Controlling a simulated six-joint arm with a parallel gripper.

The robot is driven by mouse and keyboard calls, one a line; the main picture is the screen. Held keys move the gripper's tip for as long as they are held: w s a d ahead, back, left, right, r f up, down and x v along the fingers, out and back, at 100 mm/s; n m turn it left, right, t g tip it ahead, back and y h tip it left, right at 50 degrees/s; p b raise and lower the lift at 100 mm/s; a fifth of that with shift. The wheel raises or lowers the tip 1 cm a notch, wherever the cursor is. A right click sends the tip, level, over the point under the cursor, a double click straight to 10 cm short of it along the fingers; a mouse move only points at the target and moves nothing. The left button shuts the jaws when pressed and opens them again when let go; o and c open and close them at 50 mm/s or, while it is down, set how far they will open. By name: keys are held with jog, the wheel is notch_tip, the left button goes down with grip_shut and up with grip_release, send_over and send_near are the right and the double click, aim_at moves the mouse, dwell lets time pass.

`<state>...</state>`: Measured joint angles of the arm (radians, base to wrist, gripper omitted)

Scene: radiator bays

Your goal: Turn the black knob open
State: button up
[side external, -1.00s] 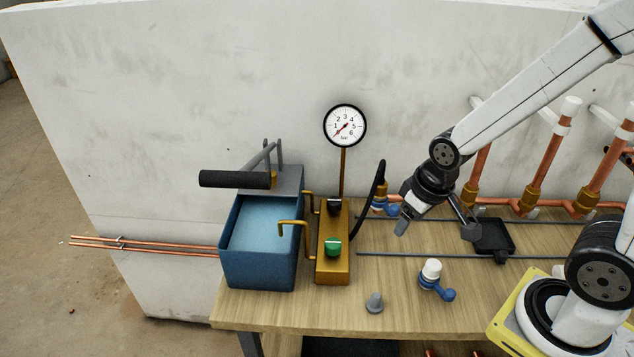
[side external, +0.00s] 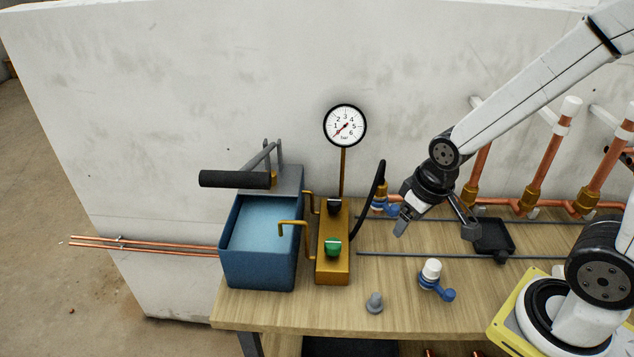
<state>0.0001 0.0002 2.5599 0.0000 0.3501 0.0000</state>
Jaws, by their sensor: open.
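The black knob (side external: 334,205) sits on the far end of the brass valve block (side external: 324,268), below the gauge stem. A green knob (side external: 333,246) with a pale line across its top sits on the same block, nearer the camera. My gripper (side external: 436,231) is open and empty, to the right of the block and apart from both knobs. The pressure gauge (side external: 345,126) stands above the block; its red needle points to the lower left, at the low end of the scale.
A blue water tank (side external: 258,272) with a black-handled pump lever (side external: 235,179) stands left of the block. Copper pipes (side external: 543,165) stand at right.

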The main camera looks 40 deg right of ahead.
jog(key=w+d+m+g, duration=0.1)
jog(key=w+m, duration=0.4)
jog(key=w, duration=0.7)
jog(key=shift+d+r, duration=0.2)
jog(key=shift+r, duration=0.25)
jog(key=m+g, duration=0.1)
jog(key=m, duration=0.5)
send_over(335, 200)
jog(key=shift+s+d+f, duration=0.1)
jog(key=shift+f, duration=0.5)
jog(key=shift+f, duration=0.1)
jog(key=shift+f, duration=5.9)
grip_shut()
